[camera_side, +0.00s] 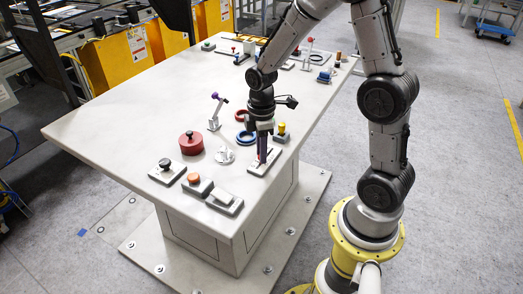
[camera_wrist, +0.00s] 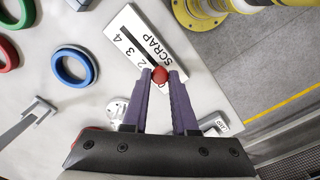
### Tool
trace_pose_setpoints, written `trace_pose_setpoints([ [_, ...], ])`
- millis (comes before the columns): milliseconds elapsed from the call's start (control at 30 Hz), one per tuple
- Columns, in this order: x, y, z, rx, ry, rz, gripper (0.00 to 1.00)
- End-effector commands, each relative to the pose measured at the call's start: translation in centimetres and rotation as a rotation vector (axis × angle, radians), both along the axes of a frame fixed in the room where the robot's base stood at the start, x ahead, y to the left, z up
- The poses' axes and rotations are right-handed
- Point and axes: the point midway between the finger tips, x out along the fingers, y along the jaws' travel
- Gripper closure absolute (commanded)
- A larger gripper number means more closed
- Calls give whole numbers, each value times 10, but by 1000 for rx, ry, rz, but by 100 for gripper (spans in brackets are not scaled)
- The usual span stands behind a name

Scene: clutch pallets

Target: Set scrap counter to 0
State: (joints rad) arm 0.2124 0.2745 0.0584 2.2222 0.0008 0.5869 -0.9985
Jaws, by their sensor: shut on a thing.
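The scrap counter is a white plate (camera_wrist: 128,24) marked SCRAP, with a dark slot and a row of digits. In the wrist view 4, 3 and 2 are legible; the digits below are hidden by my fingers. Its red knob (camera_wrist: 159,74) sits toward the lower part of the slot, between my fingertips. My gripper (camera_wrist: 163,77) has purple fingers and is shut on this knob. In the side view my gripper (camera_side: 263,160) points down over the counter plate (camera_side: 255,171) at the table's right edge; the knob is hidden there.
A blue ring (camera_wrist: 75,67) lies left of the counter. A yellow button (camera_side: 281,130) stands just behind it. A white dial (camera_side: 225,155), a red round knob (camera_side: 191,145), a purple-tipped lever (camera_side: 215,109) and an orange button (camera_side: 194,178) stand to the left. The table's left half is mostly clear.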

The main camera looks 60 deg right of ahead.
Motion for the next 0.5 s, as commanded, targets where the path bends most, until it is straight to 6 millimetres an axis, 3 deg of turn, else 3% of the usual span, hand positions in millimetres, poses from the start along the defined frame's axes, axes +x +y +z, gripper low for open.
trace_pose_setpoints([
  [300, 1, 26, 2, -1, -4, 3, 100],
  [500, 1, 27, 1, 1, -3, -1, 100],
])
